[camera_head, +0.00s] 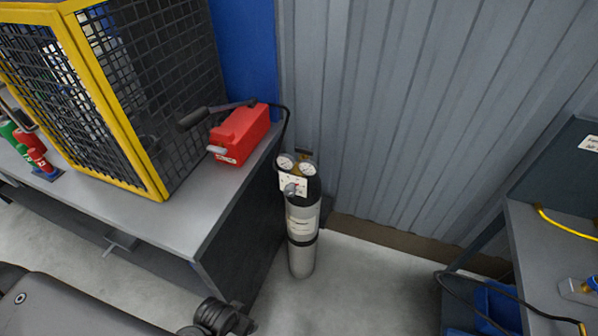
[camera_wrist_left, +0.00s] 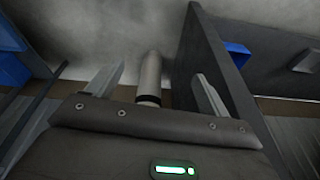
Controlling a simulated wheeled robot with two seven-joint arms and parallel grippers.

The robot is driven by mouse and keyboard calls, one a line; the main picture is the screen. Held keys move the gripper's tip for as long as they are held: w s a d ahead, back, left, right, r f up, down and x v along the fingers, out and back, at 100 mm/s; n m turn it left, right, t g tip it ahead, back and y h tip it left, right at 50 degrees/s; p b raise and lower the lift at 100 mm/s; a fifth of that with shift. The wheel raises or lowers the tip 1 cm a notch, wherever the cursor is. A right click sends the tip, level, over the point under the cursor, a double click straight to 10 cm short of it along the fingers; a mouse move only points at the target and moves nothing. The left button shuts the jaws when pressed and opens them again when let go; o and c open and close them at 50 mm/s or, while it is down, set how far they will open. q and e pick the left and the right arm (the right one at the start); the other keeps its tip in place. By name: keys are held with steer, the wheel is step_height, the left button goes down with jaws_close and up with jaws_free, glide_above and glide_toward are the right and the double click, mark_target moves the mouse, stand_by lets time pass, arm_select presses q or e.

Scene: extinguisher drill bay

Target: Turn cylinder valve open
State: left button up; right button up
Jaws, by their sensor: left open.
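The cylinder (camera_head: 302,256) stands upright on the floor beside the workbench, silver below with a dark top. Its top carries two round gauges (camera_head: 286,162), a white panel and a small grey knob (camera_head: 291,189), which seems to be the valve. In the left wrist view, the silver cylinder (camera_wrist_left: 151,72) with its dark band shows beyond and between the fingers of my left gripper (camera_wrist_left: 159,75). The gripper is open and empty. Its body hides the cylinder's top in that view. I cannot see its fingers in the head view. My right gripper is not in view.
The workbench (camera_head: 150,215) carries a yellow-framed mesh cage (camera_head: 150,185), a red box (camera_head: 240,132) with a black handle, and small red and green extinguishers. A black hose runs near the cylinder. A corrugated wall stands behind.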

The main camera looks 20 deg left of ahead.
arm_select(q)
steer(key=w+d+r+m+t, duration=0.1)
steer(key=w+r, duration=0.1)
steer(key=r, duration=0.3)
steer(key=w+d+r+m+t+h, duration=0.1)
steer(key=w+d+r, duration=0.1)
steer(key=r, duration=0.4)
steer(key=w+d+r+m, duration=0.1)
steer(key=w+r, duration=0.2)
steer(key=r, duration=0.2)
steer(key=w+d+r+m+t+h, duration=0.1)
steer(key=w+d+r+m+h, duration=0.25)
steer(key=w+d+m, duration=0.7)
steer(key=w+d+r+m+t+h, duration=0.15)
steer(key=w+d+r+m, duration=0.35)
steer(key=w+d+m, duration=0.5)
steer(key=m+g+y, duration=0.3)
steer(key=m+y, duration=0.3)
steer(key=m, duration=0.5)
glide_toward(304, 149)
steer(key=b+x, duration=0.2)
steer(key=x, duration=0.2)
steer(key=shift+s+f+b, duration=0.1)
steer(key=shift+s+b, duration=0.05)
steer(key=shift+b, duration=0.25)
steer(key=p+x, duration=0.1)
steer(key=x, duration=0.2)
steer(key=shift+w, duration=0.25)
steer(key=shift+w+f, duration=0.3)
steer(key=shift+f, duration=0.35)
